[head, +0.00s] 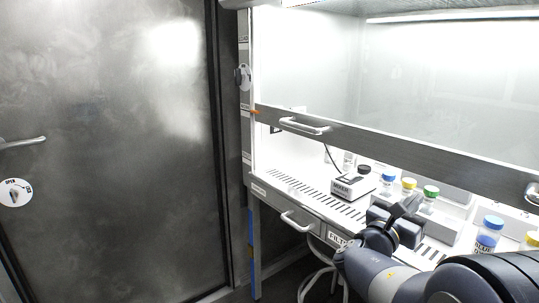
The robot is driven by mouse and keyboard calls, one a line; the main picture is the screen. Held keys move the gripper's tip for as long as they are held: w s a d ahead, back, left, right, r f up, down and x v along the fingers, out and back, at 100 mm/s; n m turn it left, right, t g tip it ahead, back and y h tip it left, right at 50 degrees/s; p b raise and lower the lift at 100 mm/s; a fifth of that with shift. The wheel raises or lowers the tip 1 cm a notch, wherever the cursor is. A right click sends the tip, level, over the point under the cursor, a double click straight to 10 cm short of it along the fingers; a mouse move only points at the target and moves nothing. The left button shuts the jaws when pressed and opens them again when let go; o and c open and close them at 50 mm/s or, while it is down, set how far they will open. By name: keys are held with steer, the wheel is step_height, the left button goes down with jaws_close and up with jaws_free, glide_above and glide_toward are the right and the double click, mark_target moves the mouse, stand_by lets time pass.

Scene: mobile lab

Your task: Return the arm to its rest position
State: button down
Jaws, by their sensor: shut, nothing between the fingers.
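My arm (393,279) reaches in from the lower right corner, bent, with its wrist in front of the cabinet's work surface. My gripper (409,203) is shut and empty. Its fingers point up and away, just in front of the row of capped bottles in the picture. I cannot tell whether it touches anything there; the arm hides part of the work surface behind it.
A white cabinet has a raised sash with a handle (303,126) and a drawer (285,213) below. A mixer (353,187) and bottles with blue (388,178), yellow (408,184) and green (431,191) caps stand inside. A blue-capped bottle (488,236) stands right. A metal door (110,150) is left.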

steer(key=shift+a+r+p, duration=0.1)
steer(key=shift+r+p, duration=0.85)
steer(key=shift+r, duration=0.8)
